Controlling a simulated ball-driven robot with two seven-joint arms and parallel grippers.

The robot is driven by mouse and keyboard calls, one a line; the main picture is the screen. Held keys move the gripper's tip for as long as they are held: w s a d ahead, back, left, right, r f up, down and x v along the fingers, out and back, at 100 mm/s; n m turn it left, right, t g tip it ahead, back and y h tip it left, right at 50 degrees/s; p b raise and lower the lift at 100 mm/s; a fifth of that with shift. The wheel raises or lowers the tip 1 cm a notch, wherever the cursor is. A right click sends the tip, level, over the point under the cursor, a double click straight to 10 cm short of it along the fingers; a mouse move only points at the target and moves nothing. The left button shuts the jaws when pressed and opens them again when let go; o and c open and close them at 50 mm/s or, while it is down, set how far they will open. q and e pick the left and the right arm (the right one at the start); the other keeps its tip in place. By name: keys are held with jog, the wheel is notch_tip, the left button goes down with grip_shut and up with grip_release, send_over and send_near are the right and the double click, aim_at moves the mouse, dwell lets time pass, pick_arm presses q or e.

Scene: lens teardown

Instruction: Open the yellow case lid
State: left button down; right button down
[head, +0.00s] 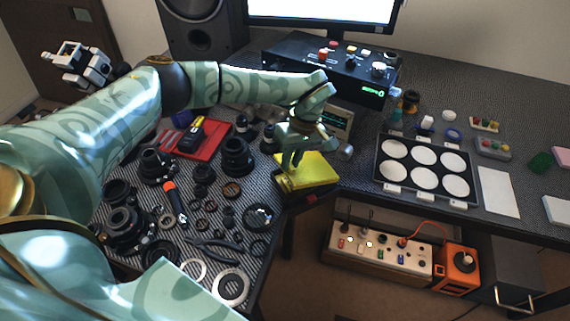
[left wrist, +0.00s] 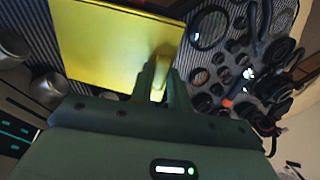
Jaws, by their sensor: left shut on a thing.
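The yellow case (head: 312,174) sits at the table's inner corner, with a dark lower edge below its yellow top. My left gripper (head: 291,163) is over its left side, pointing down. In the left wrist view the flat yellow lid (left wrist: 110,45) fills the upper left, and my left gripper (left wrist: 160,82) is shut on a small yellow part at its edge. I cannot tell whether the lid is raised. The gripper hides part of the case's left side. My right gripper is not in view.
Lens barrels, rings and tools crowd the table left of the case, with a red tray (head: 217,143) behind them. A black tray (head: 379,184) of white discs stands to the right. A dark control box (head: 300,64) is behind. Table edges drop off below the case.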

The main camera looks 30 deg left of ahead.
aim_at(301, 167)
pick_arm(q)
jog(key=shift+w+d+r, duration=0.25)
jog(key=shift+w+r, duration=0.2)
jog(key=shift+r, duration=0.15)
jog(key=shift+w+d+r, duration=0.25)
jog(key=shift+w+r, duration=0.15)
jog(key=shift+r, duration=0.2)
jog(key=shift+w+d+r, duration=0.1)
jog(key=shift+d+r, duration=0.05)
jog(key=c, duration=1.4)
grip_release()
jog(key=shift+w+d, duration=0.1)
jog(key=shift+d, duration=0.05)
jog(key=shift+o, duration=0.2)
jog(key=shift+w+d+f, duration=0.1)
jog(key=shift+w+f, duration=0.15)
jog(key=shift+s+r, duration=0.1)
